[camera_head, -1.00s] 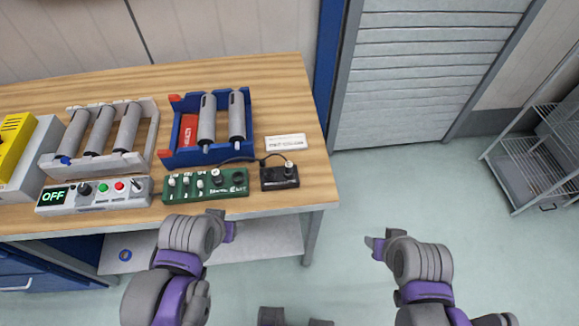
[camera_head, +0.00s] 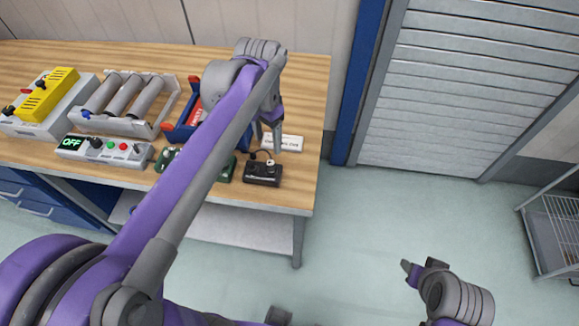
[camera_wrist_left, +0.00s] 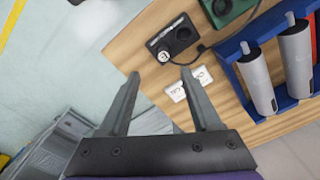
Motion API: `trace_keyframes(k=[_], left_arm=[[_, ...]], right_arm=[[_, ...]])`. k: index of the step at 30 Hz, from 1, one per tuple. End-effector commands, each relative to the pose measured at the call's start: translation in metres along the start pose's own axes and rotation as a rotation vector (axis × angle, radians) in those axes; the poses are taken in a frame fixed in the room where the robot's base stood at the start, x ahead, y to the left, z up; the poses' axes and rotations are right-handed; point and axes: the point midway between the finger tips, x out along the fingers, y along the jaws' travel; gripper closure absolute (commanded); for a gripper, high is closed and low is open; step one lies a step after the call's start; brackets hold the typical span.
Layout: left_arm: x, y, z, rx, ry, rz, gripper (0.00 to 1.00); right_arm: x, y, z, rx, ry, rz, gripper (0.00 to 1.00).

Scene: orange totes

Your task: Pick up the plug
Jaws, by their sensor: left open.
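The plug (camera_head: 269,160) is a small light-topped piece in the black socket box (camera_head: 262,175), near the table's front right corner. A dark cable runs from it. In the left wrist view the plug (camera_wrist_left: 164,56) stands in one hole of the black box (camera_wrist_left: 171,37), just beyond the fingertips. My left gripper (camera_head: 267,145) is above the table, just behind the plug. In the left wrist view its fingers (camera_wrist_left: 160,74) are apart with nothing between them. My right gripper (camera_head: 409,271) is over the floor at lower right; its jaw opening is unclear.
A green socket board (camera_head: 225,170) lies left of the box, mostly hidden by my left arm. A white label plate (camera_head: 289,143) lies behind the box. A blue crate (camera_head: 180,131) with cylinders, a grey rack (camera_head: 145,129), and an OFF control box (camera_head: 100,150) stand further left.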

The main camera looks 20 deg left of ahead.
Motion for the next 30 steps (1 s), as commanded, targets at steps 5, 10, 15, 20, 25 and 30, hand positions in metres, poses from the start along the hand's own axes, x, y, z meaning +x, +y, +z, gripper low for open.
trace_keyframes(k=[5,10,15,20,25,30], left_arm=[[0.002,-0.006,-0.005,0.016,-0.020,0.011,0.35],[0.028,-0.006,-0.004,0.017,-0.021,0.011,0.35],[0.050,-0.006,-0.004,0.016,-0.021,0.011,0.35],[0.060,-0.007,-0.004,0.016,-0.020,0.011,0.35],[0.086,-0.012,-0.006,0.015,-0.020,0.010,0.35],[0.104,-0.011,-0.005,0.016,-0.020,0.010,0.35]], right_arm=[[0.000,0.000,0.000,0.000,0.000,0.000,0.50],[0.002,0.000,0.003,0.000,-0.002,0.000,0.50],[0.003,0.000,0.004,0.000,-0.004,0.000,0.50],[0.003,0.000,0.004,0.000,-0.003,0.000,0.50],[0.002,0.000,0.002,0.000,-0.002,0.000,0.50],[0.003,0.000,0.004,0.000,-0.003,0.000,0.50]])
